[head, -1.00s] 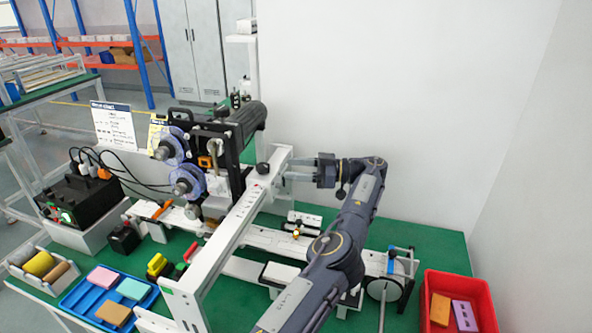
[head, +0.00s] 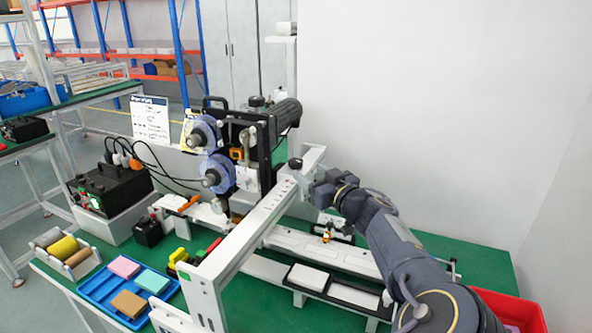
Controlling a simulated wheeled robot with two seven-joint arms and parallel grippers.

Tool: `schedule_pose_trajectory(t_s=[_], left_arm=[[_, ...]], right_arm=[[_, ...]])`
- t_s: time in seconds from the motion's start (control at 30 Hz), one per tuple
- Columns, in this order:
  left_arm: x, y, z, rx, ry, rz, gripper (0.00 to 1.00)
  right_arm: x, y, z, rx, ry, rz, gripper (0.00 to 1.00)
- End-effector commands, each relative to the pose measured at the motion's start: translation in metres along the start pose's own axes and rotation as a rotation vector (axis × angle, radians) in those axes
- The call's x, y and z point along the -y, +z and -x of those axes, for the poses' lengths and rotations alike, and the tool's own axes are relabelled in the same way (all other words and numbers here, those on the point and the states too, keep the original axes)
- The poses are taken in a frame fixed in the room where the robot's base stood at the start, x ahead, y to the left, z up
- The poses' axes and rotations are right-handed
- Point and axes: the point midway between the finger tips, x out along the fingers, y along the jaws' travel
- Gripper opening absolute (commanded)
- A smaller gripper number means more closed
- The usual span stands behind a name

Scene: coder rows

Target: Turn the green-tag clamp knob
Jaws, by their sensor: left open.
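A black round knob (head: 295,164) sits on top of the far end of the long white beam (head: 243,236). I cannot make out a green tag beside it. My left gripper (head: 308,183) is at the right side of the beam's far end, just right of and below this knob. It is open, and I see nothing between its fingers; its fingertips are small and partly lost against the beam. Its dark arm comes in from the lower right. My right gripper is not in view.
A coder machine with two blue-rimmed reels (head: 205,133) stands left of the beam. A black control box (head: 110,188) is farther left. A blue tray (head: 98,288) with coloured blocks lies front left. A red bin (head: 517,311) is partly hidden by my arm. A white wall closes the right.

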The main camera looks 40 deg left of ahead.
Motion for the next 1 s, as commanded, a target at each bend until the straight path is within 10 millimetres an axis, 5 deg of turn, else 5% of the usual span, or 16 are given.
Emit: schedule_pose_trajectory(t_s=[0.53, 0.9, 1.0], left_arm=[[0.001, 0.001, -0.071, 0.005, 0.002, -0.004, 0.55], [0.001, 0.002, -0.077, 0.005, 0.003, -0.003, 0.55], [0.001, 0.002, -0.077, 0.005, 0.003, -0.003, 0.42]], right_arm=[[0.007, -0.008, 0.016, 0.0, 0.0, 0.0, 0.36], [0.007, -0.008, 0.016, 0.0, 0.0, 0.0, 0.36], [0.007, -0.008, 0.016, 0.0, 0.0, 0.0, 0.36]])
